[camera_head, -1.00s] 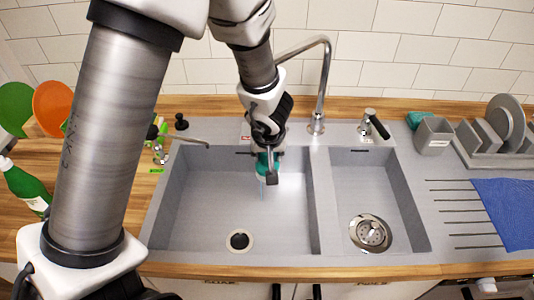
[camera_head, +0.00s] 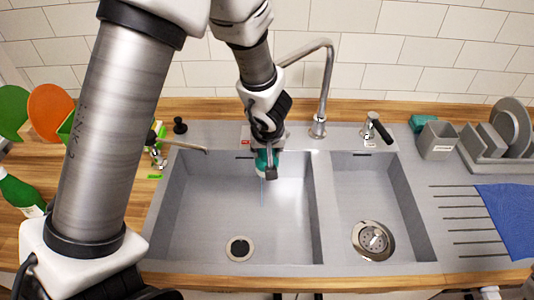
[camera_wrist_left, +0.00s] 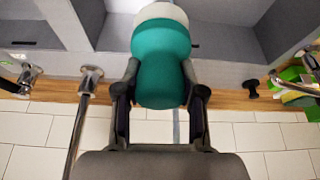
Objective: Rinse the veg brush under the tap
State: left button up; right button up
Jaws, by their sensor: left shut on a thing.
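The veg brush is teal with a pale end. In the head view the brush (camera_head: 263,160) is over the back of the left basin (camera_head: 205,215), mostly hidden by my gripper. My left gripper (camera_head: 270,172) is shut on it; in the left wrist view its fingers (camera_wrist_left: 160,95) clasp both sides of the brush (camera_wrist_left: 162,65). The tall chrome tap (camera_head: 326,90) stands behind the sink; its spout end is hidden behind my arm. A thin pale-blue vertical streak, apparently water, shows below the brush. My right gripper is out of view.
A black-handled fitting (camera_head: 372,128) stands right of the tap. A smaller spout (camera_head: 188,147) reaches in at the left. A smaller basin (camera_head: 365,195), a grey caddy (camera_head: 437,140), a plate rack (camera_head: 490,148) and a blue cloth (camera_head: 510,215) are to the right. A green bottle (camera_head: 20,192) stands at left.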

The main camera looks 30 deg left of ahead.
pick_arm(q)
jog(key=shift+s+d+f+b, duration=0.15)
jog(key=shift+s+d+b, duration=0.25)
jog(key=shift+s, duration=0.1)
jog(key=s+d+b, duration=0.1)
jog(key=s+d, duration=0.3)
jog(key=s, duration=0.1)
jog(key=shift+s+b, duration=0.15)
jog(key=shift+b, duration=0.15)
dwell(1.0)
